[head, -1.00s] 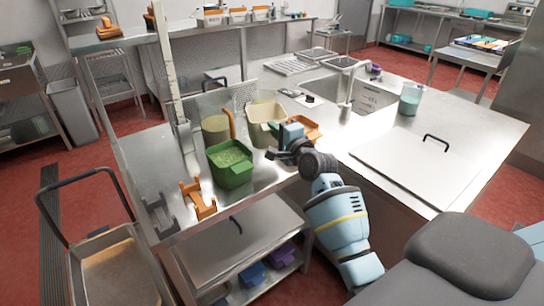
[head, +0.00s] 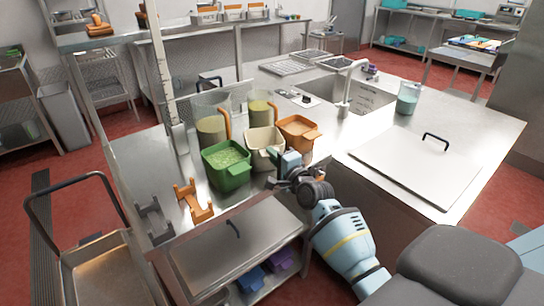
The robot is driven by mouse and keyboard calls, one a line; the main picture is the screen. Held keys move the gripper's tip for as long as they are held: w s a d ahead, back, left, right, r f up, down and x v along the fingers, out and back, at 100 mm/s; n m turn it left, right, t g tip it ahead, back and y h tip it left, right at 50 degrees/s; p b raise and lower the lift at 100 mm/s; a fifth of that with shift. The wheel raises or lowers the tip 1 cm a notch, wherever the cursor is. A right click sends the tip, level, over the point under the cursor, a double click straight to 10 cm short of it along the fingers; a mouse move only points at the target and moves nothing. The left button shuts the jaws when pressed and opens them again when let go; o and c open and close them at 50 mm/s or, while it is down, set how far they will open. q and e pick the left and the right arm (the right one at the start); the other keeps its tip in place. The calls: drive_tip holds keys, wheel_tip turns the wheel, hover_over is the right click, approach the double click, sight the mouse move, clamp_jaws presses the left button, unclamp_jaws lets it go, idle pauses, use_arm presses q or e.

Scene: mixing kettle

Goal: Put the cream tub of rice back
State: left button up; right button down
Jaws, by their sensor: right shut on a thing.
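The cream tub (head: 264,140) is between the green tub (head: 226,178) and the orange tub (head: 297,142), near the counter's front edge. It looks upright and level with them; its base is hidden, so I cannot tell whether it touches the counter. Pale contents, probably the rice, show inside. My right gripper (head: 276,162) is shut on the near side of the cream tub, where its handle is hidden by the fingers. My left gripper is not in view.
Two clear jugs with orange handles, one at the left (head: 210,128) and one behind the cream tub (head: 261,111), stand close by. An orange stand (head: 194,201) and a grey stand (head: 153,222) lie at the left. The steel counter (head: 365,135) is clear to the right.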

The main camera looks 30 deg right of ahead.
drive_tip(key=shift+r, duration=0.1)
drive_tip(key=c, duration=1.6)
unclamp_jaws()
drive_tip(key=shift+r, duration=0.1)
drive_tip(key=shift+s, duration=0.35)
drive_tip(key=s, duration=1.1)
drive_tip(key=shift+s+a+p, duration=0.1)
drive_tip(key=shift+s+p, duration=0.05)
drive_tip(key=shift+p, duration=0.15)
